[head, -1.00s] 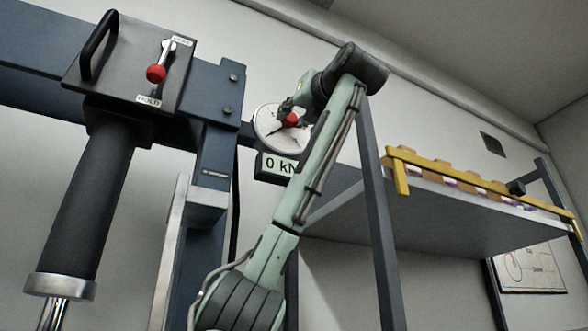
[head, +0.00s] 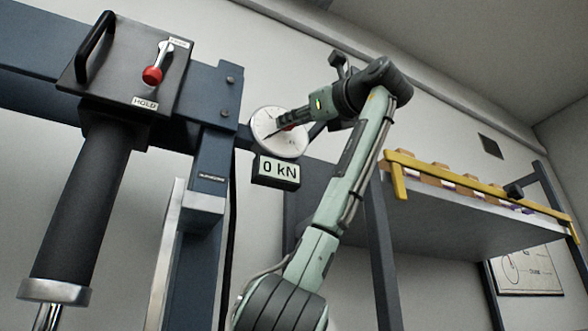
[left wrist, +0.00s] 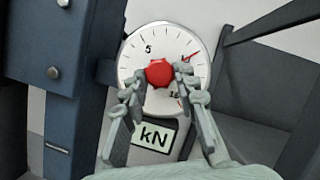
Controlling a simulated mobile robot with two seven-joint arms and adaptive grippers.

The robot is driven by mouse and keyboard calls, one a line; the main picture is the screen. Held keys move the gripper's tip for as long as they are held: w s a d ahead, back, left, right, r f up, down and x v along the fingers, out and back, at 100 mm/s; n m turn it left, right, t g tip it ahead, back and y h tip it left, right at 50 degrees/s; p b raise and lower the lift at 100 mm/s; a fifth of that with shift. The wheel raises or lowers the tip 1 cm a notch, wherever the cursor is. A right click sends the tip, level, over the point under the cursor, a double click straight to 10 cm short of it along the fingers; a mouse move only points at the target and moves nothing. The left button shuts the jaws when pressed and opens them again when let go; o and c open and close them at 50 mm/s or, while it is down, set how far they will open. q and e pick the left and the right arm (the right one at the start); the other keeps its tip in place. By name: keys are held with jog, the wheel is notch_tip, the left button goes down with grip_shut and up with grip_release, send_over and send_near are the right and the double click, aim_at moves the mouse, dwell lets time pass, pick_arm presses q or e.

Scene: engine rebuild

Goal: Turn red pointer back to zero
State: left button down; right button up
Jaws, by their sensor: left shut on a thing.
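The round white gauge (head: 264,122) is on the press frame, above a display reading 0 kN (head: 276,171). In the left wrist view, the dial (left wrist: 149,40) shows a red knob (left wrist: 160,72) at its centre. A thin red pointer (left wrist: 192,55) reaches to the upper right of the dial. My left gripper (left wrist: 161,74) is shut on the red knob, one finger on each side. In the head view, my left gripper (head: 292,124) reaches the gauge from the right and hides part of its face. My right gripper is out of view.
A control box (head: 125,65) with a red-knobbed lever (head: 152,75) and a black cylinder (head: 85,210) stand left of the gauge. A blue post (head: 212,140) is close to the gauge's left side. A shelf (head: 470,225) with a yellow rail (head: 480,182) is at right.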

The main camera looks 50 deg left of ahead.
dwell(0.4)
pick_arm(q)
jog(key=c, duration=1.2)
grip_release()
jog(key=shift+o, duration=0.2)
jog(key=v, duration=1.2)
